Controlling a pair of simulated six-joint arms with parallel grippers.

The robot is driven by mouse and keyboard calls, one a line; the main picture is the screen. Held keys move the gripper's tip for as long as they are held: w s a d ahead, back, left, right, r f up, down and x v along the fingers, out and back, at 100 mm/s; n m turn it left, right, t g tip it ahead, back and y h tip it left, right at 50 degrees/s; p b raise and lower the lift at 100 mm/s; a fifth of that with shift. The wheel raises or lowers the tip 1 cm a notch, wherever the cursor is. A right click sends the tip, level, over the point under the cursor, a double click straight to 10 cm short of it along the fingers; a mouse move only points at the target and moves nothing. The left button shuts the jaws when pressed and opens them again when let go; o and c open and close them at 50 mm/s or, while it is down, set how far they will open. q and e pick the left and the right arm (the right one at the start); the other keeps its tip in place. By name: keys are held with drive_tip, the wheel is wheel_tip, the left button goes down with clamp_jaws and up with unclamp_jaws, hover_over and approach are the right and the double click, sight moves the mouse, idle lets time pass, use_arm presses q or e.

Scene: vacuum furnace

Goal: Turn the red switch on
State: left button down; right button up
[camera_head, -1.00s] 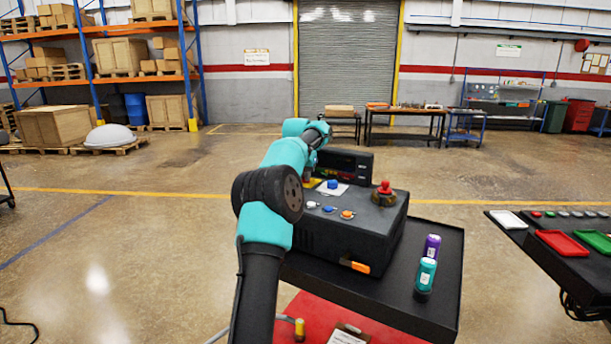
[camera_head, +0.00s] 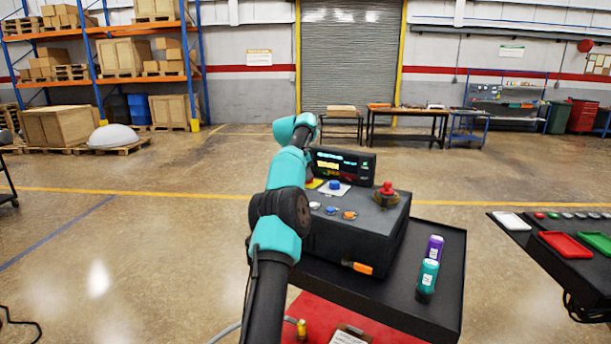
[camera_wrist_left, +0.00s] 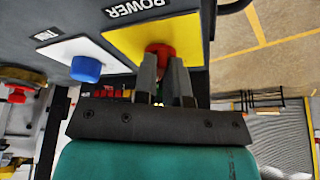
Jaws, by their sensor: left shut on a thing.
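The red switch (camera_wrist_left: 160,49) sits on a yellow plate (camera_wrist_left: 122,42) beside the word POWER in the left wrist view. My left gripper (camera_wrist_left: 163,66) is at the switch, its two fingers closed around it. In the head view my left arm mostly covers that corner, and only an edge of the yellow plate (camera_head: 316,184) shows. The plate is on the dark control box (camera_head: 345,235). A display (camera_head: 343,164) at the back of the box is lit with coloured text. My right gripper is out of view.
A blue button (camera_wrist_left: 86,68) on a white plate is beside the yellow plate. A red mushroom button (camera_head: 387,188) stands on the box's right part. Purple (camera_head: 434,247) and teal (camera_head: 427,277) cylinders stand right of the box. A table with trays (camera_head: 565,245) is farther right.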

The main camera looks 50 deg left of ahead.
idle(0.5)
use_arm(q)
drive_tip(key=c, duration=1.2)
unclamp_jaws()
